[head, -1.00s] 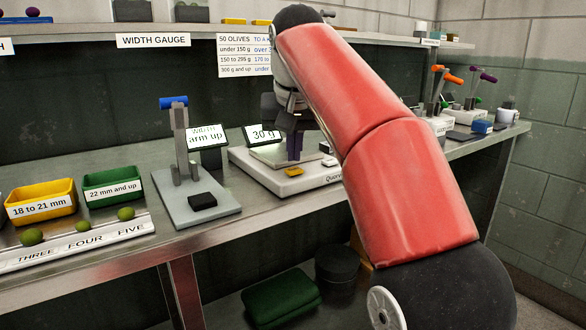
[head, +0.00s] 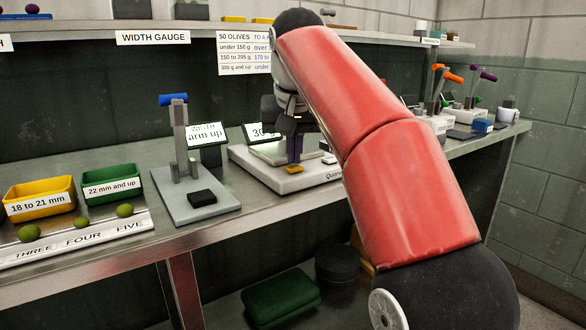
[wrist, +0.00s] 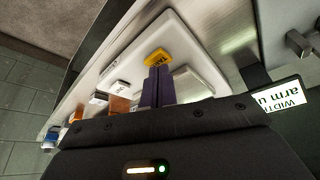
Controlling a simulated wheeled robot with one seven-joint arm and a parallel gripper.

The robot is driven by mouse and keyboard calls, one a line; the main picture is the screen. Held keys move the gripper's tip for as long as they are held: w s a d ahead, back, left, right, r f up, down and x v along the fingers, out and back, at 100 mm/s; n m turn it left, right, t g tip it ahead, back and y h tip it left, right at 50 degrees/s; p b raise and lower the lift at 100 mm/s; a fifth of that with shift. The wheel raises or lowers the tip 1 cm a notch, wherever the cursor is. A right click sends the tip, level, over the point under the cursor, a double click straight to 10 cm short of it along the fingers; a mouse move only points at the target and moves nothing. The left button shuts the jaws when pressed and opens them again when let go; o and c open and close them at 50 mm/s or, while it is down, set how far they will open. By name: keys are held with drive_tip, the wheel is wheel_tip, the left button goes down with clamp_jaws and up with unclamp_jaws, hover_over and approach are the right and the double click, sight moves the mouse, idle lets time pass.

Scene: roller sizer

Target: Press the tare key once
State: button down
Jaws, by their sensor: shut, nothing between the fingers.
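The scale (head: 262,171) is a pale slab with a weighing plate on the bench, and its display (head: 263,133) is partly hidden by my gripper and reads "30".
The width gauge (head: 195,200) with a blue-topped post stands left of the scale, beside its tilted screen (head: 207,134). Yellow (head: 40,198) and green (head: 112,185) bins and several olives are further left. More devices and a white mug (head: 507,115) stand to the right.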

sight(294, 167)
drive_tip(key=shift+f, duration=0.35)
drive_tip(key=shift+r, duration=0.2)
drive_tip(key=shift+r+p, duration=0.7)
drive_tip(key=shift+p, duration=0.15)
idle(0.4)
wheel_tip(294, 167, up, 3)
drive_tip(key=shift+f+p, duration=0.2)
drive_tip(key=shift+p, duration=0.6)
drive_tip(key=shift+r, duration=1.15)
